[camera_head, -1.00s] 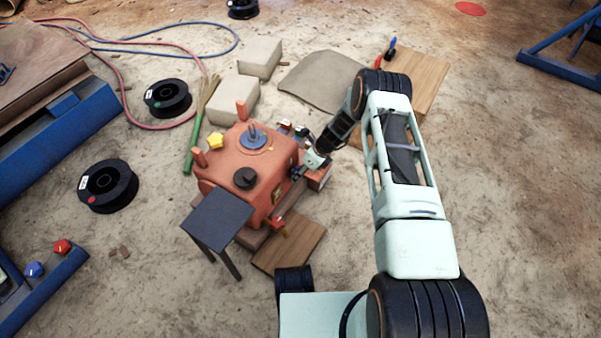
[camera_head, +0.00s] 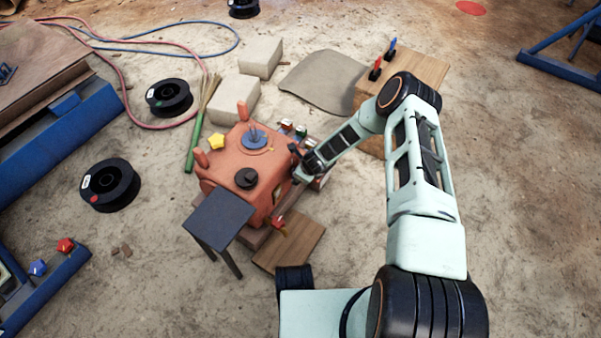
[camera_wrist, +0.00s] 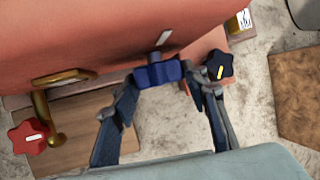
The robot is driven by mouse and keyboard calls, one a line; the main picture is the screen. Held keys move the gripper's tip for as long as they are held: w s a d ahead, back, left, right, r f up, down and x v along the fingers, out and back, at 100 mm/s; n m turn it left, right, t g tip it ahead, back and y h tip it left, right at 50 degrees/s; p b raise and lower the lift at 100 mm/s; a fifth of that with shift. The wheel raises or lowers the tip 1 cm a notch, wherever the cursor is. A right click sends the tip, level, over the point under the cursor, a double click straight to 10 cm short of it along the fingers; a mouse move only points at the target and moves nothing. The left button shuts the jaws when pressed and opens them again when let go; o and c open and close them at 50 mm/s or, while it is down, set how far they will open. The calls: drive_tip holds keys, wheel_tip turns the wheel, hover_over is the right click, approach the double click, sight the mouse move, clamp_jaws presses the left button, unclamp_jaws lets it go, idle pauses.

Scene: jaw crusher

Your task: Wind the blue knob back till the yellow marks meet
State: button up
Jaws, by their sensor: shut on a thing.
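The orange-red crusher (camera_head: 232,165) stands left of my arm in the head view. My gripper (camera_head: 297,165) is at its right side there, and the blue knob is hidden from that view. In the wrist view the blue knob (camera_wrist: 158,72) sits on a short stem against the crusher's wall (camera_wrist: 100,40). My gripper (camera_wrist: 159,78) is shut on it, one finger on each side. A pale mark (camera_wrist: 164,37) lies on the wall just above the knob. I cannot make out a mark on the blue knob itself.
A dark star knob with a yellow bar (camera_wrist: 216,67) is close beside my right finger. A brass handle (camera_wrist: 62,78) and a red star knob (camera_wrist: 28,137) are at the left. A dark table (camera_head: 218,216) stands in front of the crusher. Bare ground lies to the right.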

drive_tip(key=t+h, duration=0.1)
drive_tip(key=n+t+h+b, duration=0.1)
drive_tip(key=t, duration=0.3)
drive_tip(key=shift+s+a+f+h, duration=0.3)
drive_tip(key=shift+s+h, duration=0.05)
drive_tip(key=shift+h, duration=0.05)
drive_tip(key=shift+d+f+n+t+h, duration=0.1)
drive_tip(key=shift+n+t+h, duration=0.35)
drive_tip(key=shift+t, duration=0.8)
drive_tip(key=shift+f+n+t+h, duration=0.1)
drive_tip(key=shift+n+t+h, duration=0.35)
drive_tip(key=shift+t, duration=0.8)
drive_tip(key=shift+w+d+r, duration=0.1)
drive_tip(key=o, duration=1.2)
drive_tip(key=shift+c, duration=0.2)
drive_tip(key=v, duration=0.7)
drive_tip(key=shift+s, duration=0.3)
